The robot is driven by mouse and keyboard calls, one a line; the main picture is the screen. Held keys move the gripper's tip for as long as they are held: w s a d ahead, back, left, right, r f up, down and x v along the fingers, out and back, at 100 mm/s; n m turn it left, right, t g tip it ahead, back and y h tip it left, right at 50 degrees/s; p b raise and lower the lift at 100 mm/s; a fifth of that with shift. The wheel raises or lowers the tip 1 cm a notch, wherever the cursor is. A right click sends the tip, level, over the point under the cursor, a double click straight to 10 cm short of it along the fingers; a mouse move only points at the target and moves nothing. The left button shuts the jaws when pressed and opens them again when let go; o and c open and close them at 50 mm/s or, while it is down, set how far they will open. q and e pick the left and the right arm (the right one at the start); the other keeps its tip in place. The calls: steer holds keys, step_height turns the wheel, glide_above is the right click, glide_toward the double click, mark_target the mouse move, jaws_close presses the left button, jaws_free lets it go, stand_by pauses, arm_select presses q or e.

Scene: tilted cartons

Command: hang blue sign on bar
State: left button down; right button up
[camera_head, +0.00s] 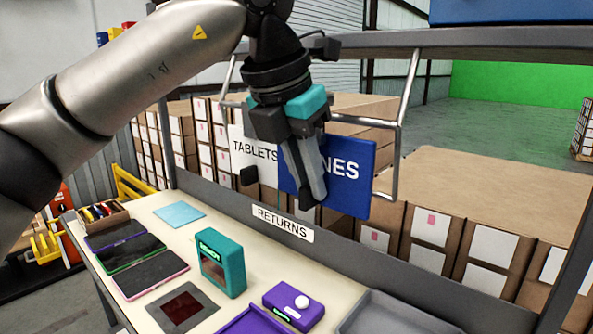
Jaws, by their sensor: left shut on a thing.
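My left gripper (315,200) reaches down from the upper left and is shut on the blue sign (351,181). The sign is upright with white letters, of which "NES" shows; the gripper hides its left part. The silver bar (365,121) runs just above and close to the sign's top edge. I cannot tell whether the sign's top touches or hooks on the bar. A white "TABLETS" sign (252,162) stands upright just left of the blue sign, partly behind my gripper. My right gripper is not in view.
A dark frame beam (460,38) crosses above the bar. The bench (150,207) below holds dark tablets (150,279), a teal box (221,262), a purple device (294,304) and a grey tray (395,315). A "RETURNS" label (282,223) is on its back edge. Cartons (480,215) stand behind.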

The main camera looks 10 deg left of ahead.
arm_select(q)
steer(key=shift+w+d+f, duration=0.5)
steer(key=shift+w, duration=0.2)
steer(key=shift+w+d+f, duration=0.45)
steer(key=shift+w, duration=0.25)
steer(key=c, duration=0.8)
jaws_free()
steer(key=shift+o, duration=0.2)
